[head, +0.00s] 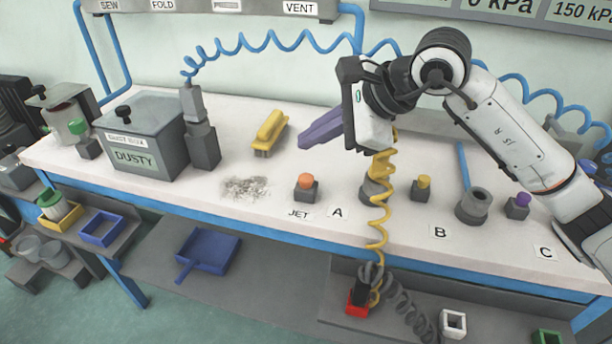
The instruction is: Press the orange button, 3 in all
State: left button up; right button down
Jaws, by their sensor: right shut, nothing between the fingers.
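The orange button (305,181) sits on a small dark grey block near the table's front edge, just behind the JET label (299,214). It stands clear of everything around it, and nothing touches it. My right gripper (303,143) comes in from the right, its purple fingers shut and empty. The fingertips appear above and behind the button, apart from it. My left gripper is not in view.
A grey pile of dust (245,187) and a yellow brush (268,131) lie left of the button. A yellow coiled hose (378,215) hangs to its right, beyond label A (338,212). A yellow button (424,182) and a purple button (523,199) stand farther right.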

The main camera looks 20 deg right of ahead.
aim_at(312, 180)
jog(key=shift+r, duration=0.1)
dwell(0.5)
